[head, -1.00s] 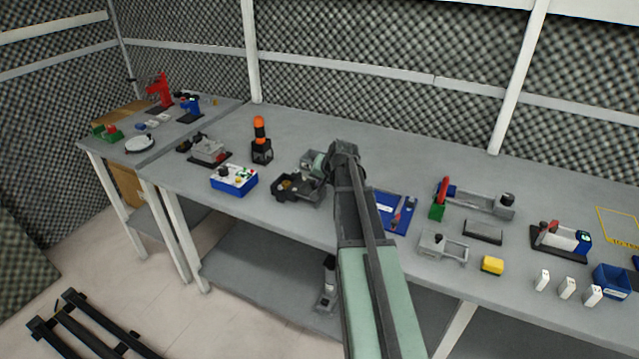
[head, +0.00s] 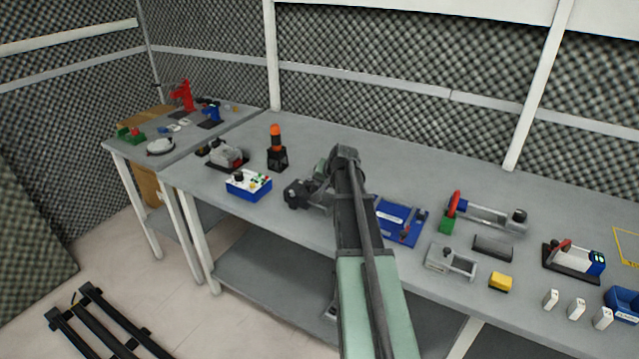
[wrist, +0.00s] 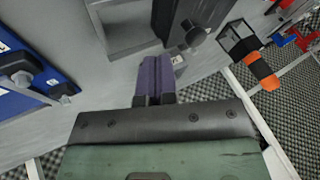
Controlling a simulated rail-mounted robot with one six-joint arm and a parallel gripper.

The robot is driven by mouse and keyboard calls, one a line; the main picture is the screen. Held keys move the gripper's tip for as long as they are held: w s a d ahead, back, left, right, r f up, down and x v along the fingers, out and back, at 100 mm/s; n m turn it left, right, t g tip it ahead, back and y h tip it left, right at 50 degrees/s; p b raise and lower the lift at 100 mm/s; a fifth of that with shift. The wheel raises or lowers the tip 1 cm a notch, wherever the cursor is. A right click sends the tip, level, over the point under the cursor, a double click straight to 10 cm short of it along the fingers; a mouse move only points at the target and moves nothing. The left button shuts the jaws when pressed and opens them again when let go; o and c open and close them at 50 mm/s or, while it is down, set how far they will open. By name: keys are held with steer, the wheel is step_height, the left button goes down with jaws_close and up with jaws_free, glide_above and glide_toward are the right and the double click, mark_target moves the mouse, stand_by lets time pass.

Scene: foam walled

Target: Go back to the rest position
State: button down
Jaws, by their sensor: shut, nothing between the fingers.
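My arm reaches over the main grey bench in the head view, its dark elbow end (head: 345,155) above the bench. My gripper is hidden behind the arm there. In the wrist view my gripper (wrist: 157,63) shows as two narrow purple-grey fingers closed together, with nothing held between them. The fingers hang over grey bench surface, apart from the things around them.
A blue-and-white button box (head: 248,185), a black fixture (head: 298,193) and an orange-topped post (head: 277,148) stand left of the arm. A blue board (head: 400,222) lies right of it. Foam walls (head: 400,110) stand behind; clear bench lies along the back.

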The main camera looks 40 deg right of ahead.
steer(key=p+v, duration=0.8)
steer(key=v, duration=0.2)
steer(key=shift+s, duration=0.4)
steer(key=shift+d, duration=0.15)
steer(key=s+a+f+n+g, duration=0.1)
steer(key=s+a+n+g, duration=0.1)
steer(key=a, duration=1)
steer(key=s+a+n+g, duration=0.2)
steer(key=s+a+n, duration=0.3)
steer(key=a, duration=0.7)
steer(key=s+a+f+n+g, duration=0.1)
steer(key=s+a, duration=0.5)
steer(key=a, duration=0.6)
steer(key=n+g, duration=0.1)
steer(key=n, duration=0.1)
steer(key=shift+a+f+n+g+y, duration=0.3)
steer(key=shift+f+g+y, duration=0.05)
steer(key=shift+g+y, duration=0.05)
steer(key=shift+s, duration=0.1)
